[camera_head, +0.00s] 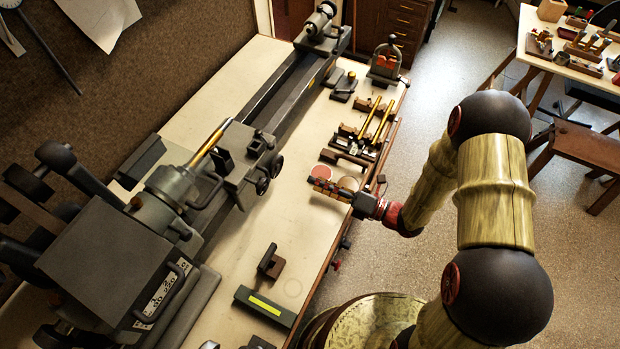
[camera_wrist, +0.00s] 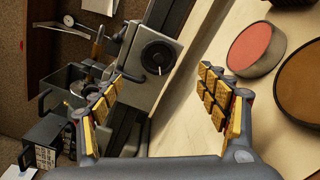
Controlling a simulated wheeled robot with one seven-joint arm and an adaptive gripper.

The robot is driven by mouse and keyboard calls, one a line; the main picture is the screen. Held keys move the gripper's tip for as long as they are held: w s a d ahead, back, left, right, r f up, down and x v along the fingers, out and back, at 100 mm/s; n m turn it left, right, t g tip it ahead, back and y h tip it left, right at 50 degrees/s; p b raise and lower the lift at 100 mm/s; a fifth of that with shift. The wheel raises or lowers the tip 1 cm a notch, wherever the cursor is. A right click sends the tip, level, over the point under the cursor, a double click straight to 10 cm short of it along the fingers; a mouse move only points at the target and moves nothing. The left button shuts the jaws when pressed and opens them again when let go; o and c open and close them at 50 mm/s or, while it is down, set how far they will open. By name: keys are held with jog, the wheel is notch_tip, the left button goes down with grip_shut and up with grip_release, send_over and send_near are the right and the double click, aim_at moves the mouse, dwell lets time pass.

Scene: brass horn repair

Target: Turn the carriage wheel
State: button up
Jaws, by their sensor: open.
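The lathe carriage (camera_head: 236,150) is a grey block on the long dark bed. Two dark handwheels show on its near side, a lower one (camera_head: 263,185) and an upper one (camera_head: 277,166). In the wrist view a round black wheel (camera_wrist: 158,57) with a pale mark sits on a grey housing (camera_wrist: 140,80); I cannot tell which of the two it is. My gripper (camera_head: 318,188) is over the bench, to the right of the wheels and apart from them. In the wrist view its yellow-padded fingers (camera_wrist: 160,88) are spread wide and empty, with the wheel beyond the gap.
A red round pad (camera_head: 320,172) and a tan round pad (camera_head: 347,184) lie close beside my gripper. Brass rods (camera_head: 376,122) and tooling lie farther up the bench. A dark bar with a yellow-green strip (camera_head: 265,305) lies near the front. Bare bench top (camera_head: 285,235) separates the wheels from my gripper.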

jog(key=shift+d, duration=0.1)
jog(key=n+g+b, duration=0.1)
jog(key=n+b, duration=0.2)
jog(key=b, duration=0.4)
send_near(278, 169)
jog(key=shift+s+a+f+y, duration=0.25)
jog(key=shift+s+a+y, duration=0.05)
jog(key=shift+s+a, duration=0.3)
jog(key=shift+t, duration=0.4)
jog(key=b+x, duration=0.1)
jog(key=x, duration=0.3)
jog(key=w+x, duration=0.1)
jog(key=x, duration=0.3)
jog(key=shift+d+b, duration=0.15)
jog(key=shift+b, duration=0.25)
jog(key=shift+r, duration=0.1)
jog(key=c, duration=0.4)
jog(key=c, duration=0.7)
